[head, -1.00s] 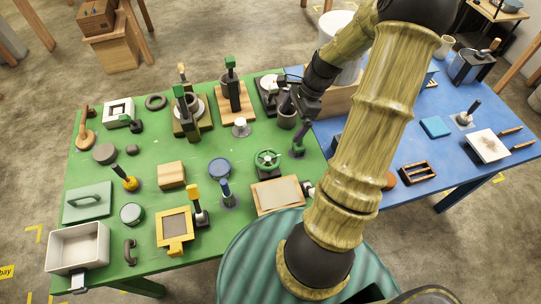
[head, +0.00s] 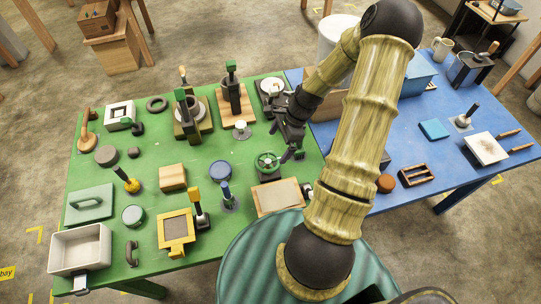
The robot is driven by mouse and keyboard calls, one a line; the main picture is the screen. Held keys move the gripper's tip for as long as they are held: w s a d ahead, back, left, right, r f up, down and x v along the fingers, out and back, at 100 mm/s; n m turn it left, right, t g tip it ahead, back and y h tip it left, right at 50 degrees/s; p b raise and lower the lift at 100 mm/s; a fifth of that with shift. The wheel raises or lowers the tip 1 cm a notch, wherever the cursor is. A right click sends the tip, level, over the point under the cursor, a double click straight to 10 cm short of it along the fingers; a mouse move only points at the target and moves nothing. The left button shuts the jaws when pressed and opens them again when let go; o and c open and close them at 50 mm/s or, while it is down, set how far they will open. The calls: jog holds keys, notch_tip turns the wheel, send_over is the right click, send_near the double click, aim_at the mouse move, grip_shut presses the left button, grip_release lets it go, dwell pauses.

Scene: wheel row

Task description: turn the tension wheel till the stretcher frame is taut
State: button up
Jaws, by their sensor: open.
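The green tension wheel (head: 267,162) sits on a dark base on the green table, behind the stretcher frame. The stretcher frame (head: 281,196) is a wooden rectangle with a pale sheet inside, lying flat near the table's front right. Whether its sheet is slack or taut is too small to tell. My gripper (head: 290,155) is open and points down just to the right of the wheel. Whether its fingers touch the rim cannot be made out.
A blue round lid (head: 220,170) and a blue-handled upright tool (head: 226,195) stand left of the wheel. A white knob (head: 241,130) stands behind it. A blue table (head: 400,152) adjoins on the right.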

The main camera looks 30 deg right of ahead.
aim_at(269, 160)
jog(key=p+x, duration=0.1)
jog(key=x, duration=0.7)
jog(key=shift+f, duration=0.1)
jog(key=c, duration=0.9)
